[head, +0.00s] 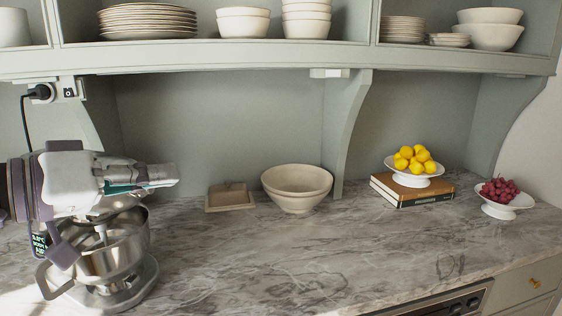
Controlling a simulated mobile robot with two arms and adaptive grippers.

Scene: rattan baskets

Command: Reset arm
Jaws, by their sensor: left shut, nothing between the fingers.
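My left arm comes in from the left edge. Its white and teal gripper (165,177) points right, shut and empty, in front of the upper part of a stand mixer. The mixer's steel bowl (122,256) shows below the gripper, with the beater inside it. Much of the mixer's head is hidden behind my arm. I cannot tell whether the gripper touches the mixer. My right gripper is out of view.
A marble counter (330,262) is clear in the middle. Against the wall are a square dish (230,198), a cream bowl (297,187), lemons (414,159) on books (411,192), and grapes (499,190). A shelf (280,59) with stacked dishes hangs above.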

